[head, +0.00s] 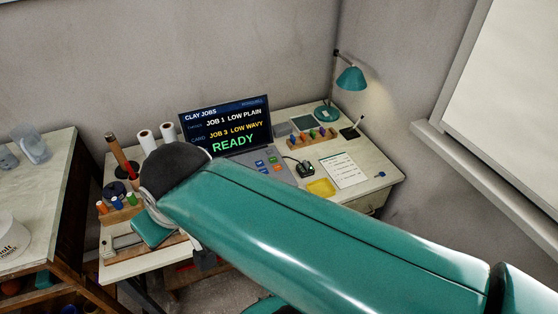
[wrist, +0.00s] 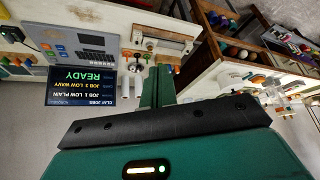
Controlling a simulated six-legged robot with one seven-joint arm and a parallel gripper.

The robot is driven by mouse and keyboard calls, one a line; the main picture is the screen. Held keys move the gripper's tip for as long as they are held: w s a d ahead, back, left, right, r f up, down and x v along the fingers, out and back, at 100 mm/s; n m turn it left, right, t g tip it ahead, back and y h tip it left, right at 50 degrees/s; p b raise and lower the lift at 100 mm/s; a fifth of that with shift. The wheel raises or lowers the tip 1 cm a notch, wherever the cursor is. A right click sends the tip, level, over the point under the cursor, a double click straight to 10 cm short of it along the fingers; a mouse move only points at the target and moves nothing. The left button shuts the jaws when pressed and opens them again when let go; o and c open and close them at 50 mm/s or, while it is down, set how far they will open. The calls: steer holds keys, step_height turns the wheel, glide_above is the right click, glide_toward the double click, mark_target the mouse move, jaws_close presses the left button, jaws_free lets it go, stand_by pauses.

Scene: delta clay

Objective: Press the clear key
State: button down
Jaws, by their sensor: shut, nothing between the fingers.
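The grey console (head: 244,157) stands on the pale desk behind my teal arm, with its dark screen (head: 226,126) reading "CLAY JOBS", "JOB 1 LOW PLAIN", "JOB 3 LOW WAVY" and a green "READY". A group of coloured keys (head: 268,165) sits on its right part; their labels are too small to read, so I cannot tell which is the clear key. In the wrist view the console (wrist: 88,46) is upside down at upper left, its keys (wrist: 50,50) visible. My gripper (wrist: 160,72) is shut and empty, apart from the console. In the head view its fingers are not clearly visible.
A yellow tray (head: 320,187), a printed card (head: 343,170), a small dark device (head: 305,168) and a rack of coloured tools (head: 313,136) lie right of the console. A teal lamp (head: 351,78) overhangs the back corner.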

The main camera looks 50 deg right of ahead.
steer(key=w+d+m+g+h, duration=0.2)
steer(key=w+d, duration=0.7)
steer(key=d, duration=0.1)
steer(key=m, duration=0.4)
glide_above(277, 166)
steer(key=s+a, duration=0.2)
steer(key=s, duration=0.2)
step_height(277, 166, down, 18)
steer(key=shift+w+r+g, duration=0.15)
steer(key=shift+w+g, duration=0.1)
steer(key=shift+g, duration=0.05)
steer(key=x, duration=0.8)
steer(key=a+x, duration=0.1)
steer(key=x, duration=0.4)
steer(key=shift+s, duration=0.4)
steer(key=shift+f, duration=0.55)
